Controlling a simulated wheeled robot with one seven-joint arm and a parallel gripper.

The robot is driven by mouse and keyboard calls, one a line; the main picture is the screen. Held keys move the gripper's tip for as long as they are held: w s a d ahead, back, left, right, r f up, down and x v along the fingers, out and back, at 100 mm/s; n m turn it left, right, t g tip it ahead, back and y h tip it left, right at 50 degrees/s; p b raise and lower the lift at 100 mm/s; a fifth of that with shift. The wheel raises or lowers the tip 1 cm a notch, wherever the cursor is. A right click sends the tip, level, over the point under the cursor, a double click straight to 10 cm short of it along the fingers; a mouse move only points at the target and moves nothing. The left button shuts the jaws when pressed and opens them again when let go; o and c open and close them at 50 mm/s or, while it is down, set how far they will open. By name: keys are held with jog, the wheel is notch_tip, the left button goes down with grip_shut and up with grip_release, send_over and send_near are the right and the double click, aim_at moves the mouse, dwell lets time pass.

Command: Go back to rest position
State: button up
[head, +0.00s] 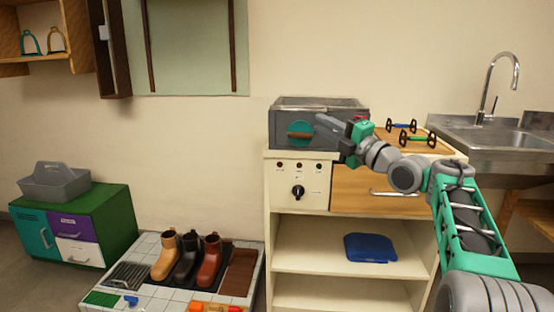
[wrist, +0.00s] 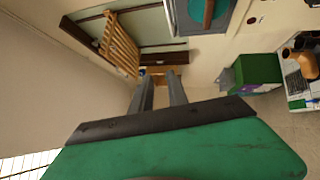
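My gripper (head: 322,133) is held out in the air at the front of a grey box (head: 283,130) with a round teal disc, at counter height. My arm reaches to it from the lower right. In the wrist view my gripper (wrist: 159,80) shows two grey fingers standing apart with nothing between them, so it is open and empty. I cannot tell whether the fingers touch the box. In the wrist view the box's teal disc (wrist: 203,8) shows at the top, beyond the fingers.
Bits with dark rings (head: 402,126) lie on a wooden board beside the box, near a sink (head: 510,140). A blue folded cloth (head: 370,247) lies on the shelf below. Boots (head: 186,257) stand on a low tiled platform; a green cabinet (head: 118,215) bears a grey caddy (head: 55,183).

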jog(key=s+a+r+m+g+h+p, duration=0.35)
jog(key=m+h+p, duration=0.25)
jog(key=m+p, duration=0.5)
jog(key=s+d+f+m+g+h+p, duration=0.2)
jog(key=s+m+p, duration=0.3)
jog(key=s, duration=0.6)
jog(key=s+d+f+m+g+h+p, duration=0.2)
jog(key=s+f+m+g+p, duration=0.1)
jog(key=s+p, duration=0.7)
jog(key=s+d+f+m+g+h+p, duration=0.2)
jog(key=s+m+p, duration=0.6)
jog(key=s, duration=0.4)
jog(key=shift+d+f+g+h, duration=0.25)
jog(key=shift+g+h, duration=0.25)
jog(key=shift+g, duration=0.65)
